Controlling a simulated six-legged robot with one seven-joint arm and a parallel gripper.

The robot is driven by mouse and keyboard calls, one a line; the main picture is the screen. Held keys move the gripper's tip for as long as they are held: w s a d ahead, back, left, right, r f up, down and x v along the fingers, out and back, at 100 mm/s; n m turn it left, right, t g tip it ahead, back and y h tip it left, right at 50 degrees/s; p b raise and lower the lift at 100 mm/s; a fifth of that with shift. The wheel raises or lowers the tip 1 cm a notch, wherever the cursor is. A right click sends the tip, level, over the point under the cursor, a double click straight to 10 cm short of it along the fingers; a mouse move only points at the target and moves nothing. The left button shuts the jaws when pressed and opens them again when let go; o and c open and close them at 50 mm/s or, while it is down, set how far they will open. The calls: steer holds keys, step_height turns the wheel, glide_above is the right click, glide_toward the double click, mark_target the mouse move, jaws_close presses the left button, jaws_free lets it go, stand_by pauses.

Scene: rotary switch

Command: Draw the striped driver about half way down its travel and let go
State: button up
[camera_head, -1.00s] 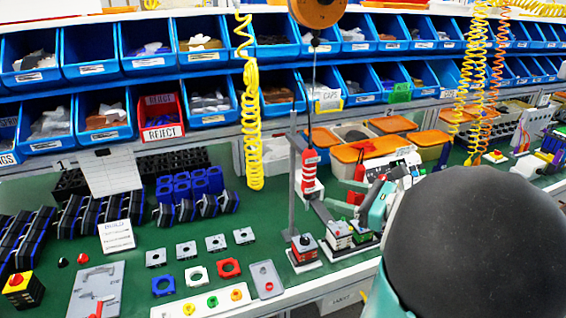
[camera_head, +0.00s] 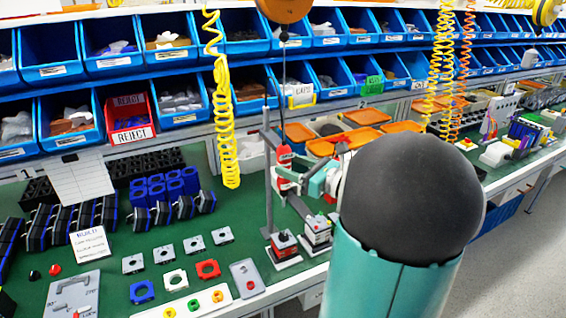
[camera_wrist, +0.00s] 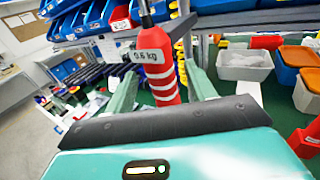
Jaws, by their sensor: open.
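The striped driver (camera_head: 284,158) is red with white bands and hangs upright on a cable from an orange balancer (camera_head: 284,8). In the wrist view the driver (camera_wrist: 163,82) carries a white weight label and stands between my two fingers. My gripper (camera_head: 286,181) is at the driver's body from the right and covers part of it in the head view. In the wrist view my gripper (camera_wrist: 160,88) is open, with one finger on each side of the driver. The driver's lower end is hidden behind my palm.
A grey post (camera_head: 267,170) stands just left of the driver. A yellow coiled hose (camera_head: 226,130) hangs to the left. Orange-lidded boxes (camera_head: 345,140) are behind.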

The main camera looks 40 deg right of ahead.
mark_target(284, 182)
steer(key=shift+x, duration=1.6)
jaws_close()
step_height(284, 182, down, 6)
steer(key=shift+f, duration=0.1)
jaws_free()
steer(key=shift+s, duration=0.15)
